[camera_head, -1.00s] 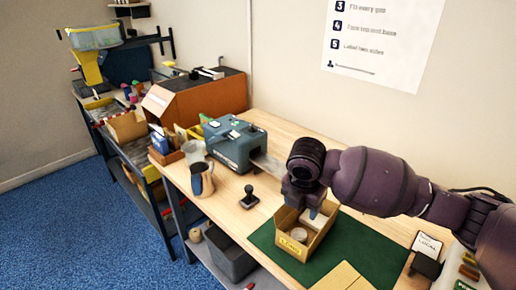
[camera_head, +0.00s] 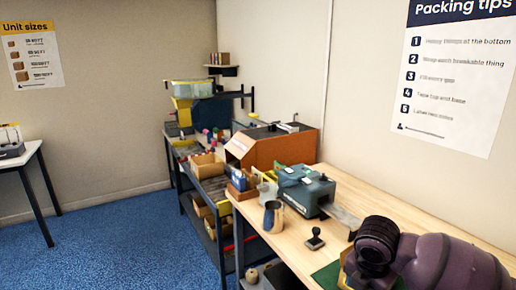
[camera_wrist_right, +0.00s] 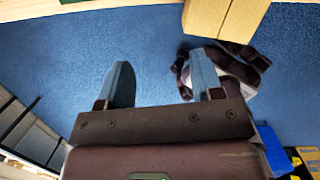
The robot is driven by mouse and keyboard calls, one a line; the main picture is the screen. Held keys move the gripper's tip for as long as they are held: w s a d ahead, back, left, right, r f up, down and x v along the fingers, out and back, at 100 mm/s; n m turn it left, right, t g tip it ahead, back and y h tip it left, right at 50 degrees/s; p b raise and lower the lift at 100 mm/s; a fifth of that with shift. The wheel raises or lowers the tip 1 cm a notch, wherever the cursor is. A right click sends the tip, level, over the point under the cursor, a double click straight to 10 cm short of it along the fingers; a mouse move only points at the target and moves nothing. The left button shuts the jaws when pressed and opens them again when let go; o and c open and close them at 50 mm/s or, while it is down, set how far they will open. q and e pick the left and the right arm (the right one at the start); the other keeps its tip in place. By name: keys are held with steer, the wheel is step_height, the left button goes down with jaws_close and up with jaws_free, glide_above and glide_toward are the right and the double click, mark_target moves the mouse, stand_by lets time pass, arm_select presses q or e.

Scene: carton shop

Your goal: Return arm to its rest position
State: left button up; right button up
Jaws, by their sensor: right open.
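My right arm shows at the bottom right of the head view, purple and bent at a dark round joint. Its gripper is hidden or below the frame there. In the right wrist view my right gripper (camera_wrist_right: 160,88) is open, its two blue fingers apart with only blue floor between them. A dark-banded grey shape lies partly behind the finger on the right; I cannot tell what it is. My left arm is not seen in the head view.
The wooden bench (camera_head: 290,240) holds a teal machine (camera_head: 306,192), a mug (camera_head: 273,217), a black stamp (camera_head: 315,238) and an orange-brown box (camera_head: 272,150). A green mat (camera_head: 327,274) is partly cut off. Blue floor (camera_head: 120,245) is open at left.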

steer(key=s+a+f+m+t+y, duration=0.1)
steer(key=s+a+f+m+y, duration=0.1)
steer(key=s+a+f+m, duration=0.25)
steer(key=s+a+f+m+y, duration=0.1)
steer(key=s+f+m, duration=0.3)
steer(key=s+m, duration=0.3)
steer(key=s+d+f+m+t+h, duration=0.1)
steer(key=s+d+m, duration=0.4)
steer(key=s+m, duration=0.25)
steer(key=s+d+m+h, duration=0.2)
steer(key=s+d+m, duration=0.2)
steer(key=s+m, duration=0.3)
steer(key=w+f+t+b, duration=0.1)
steer(key=w+f+t, duration=0.2)
steer(key=f, duration=0.3)
steer(key=w+f+n+t+y+b, duration=0.1)
steer(key=w+f+t, duration=0.2)
steer(key=f+t, duration=0.2)
steer(key=shift+f+n, duration=0.3)
steer(key=shift+f, duration=0.75)
